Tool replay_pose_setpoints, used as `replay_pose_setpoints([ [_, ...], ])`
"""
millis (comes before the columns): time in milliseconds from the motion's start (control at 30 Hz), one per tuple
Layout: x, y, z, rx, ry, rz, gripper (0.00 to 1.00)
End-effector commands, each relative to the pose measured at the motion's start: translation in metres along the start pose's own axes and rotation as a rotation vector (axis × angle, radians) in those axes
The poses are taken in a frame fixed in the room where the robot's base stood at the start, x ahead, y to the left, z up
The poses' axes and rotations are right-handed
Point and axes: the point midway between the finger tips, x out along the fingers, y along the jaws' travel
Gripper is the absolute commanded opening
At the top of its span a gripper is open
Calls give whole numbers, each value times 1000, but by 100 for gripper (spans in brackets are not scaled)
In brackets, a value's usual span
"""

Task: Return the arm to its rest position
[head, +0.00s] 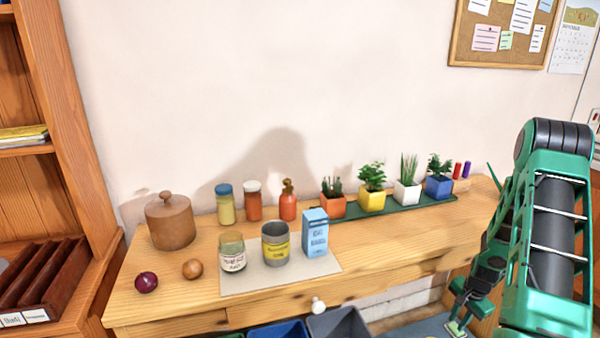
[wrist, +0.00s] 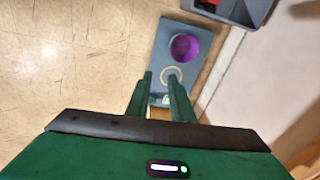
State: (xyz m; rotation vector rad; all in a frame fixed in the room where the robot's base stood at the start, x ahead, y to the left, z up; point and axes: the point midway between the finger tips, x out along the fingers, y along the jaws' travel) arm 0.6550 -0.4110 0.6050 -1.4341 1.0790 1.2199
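My arm (head: 550,230) is green and dark grey and stands bent at the right of the head view, to the right of the wooden bench. My gripper (head: 457,328) hangs low at its end, beside the bench's front right, partly cut off by the picture's lower edge. In the wrist view my gripper (wrist: 160,75) points down with its two green fingers apart. No held object is clear between them. A small pale and green patch shows between the fingers, too small to identify.
The bench (head: 400,245) carries jars, a tin, a blue carton and potted plants. Below my gripper lies a blue-grey mat (wrist: 172,32) with a purple round container (wrist: 184,47) and a yellow ring (wrist: 171,75). Bare floor (wrist: 70,60) lies left.

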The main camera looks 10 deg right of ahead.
Motion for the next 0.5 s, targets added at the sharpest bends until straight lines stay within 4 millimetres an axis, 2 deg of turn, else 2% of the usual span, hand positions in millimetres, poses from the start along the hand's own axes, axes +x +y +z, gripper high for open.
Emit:
replay_pose_setpoints([
  [33,-23,-5,1,-35,9,6,21],
  [100,-50,-7,6,-83,13,23,21],
  [267,-111,-8,22,-186,20,56,21],
  [500,-197,0,55,-328,22,95,21],
])
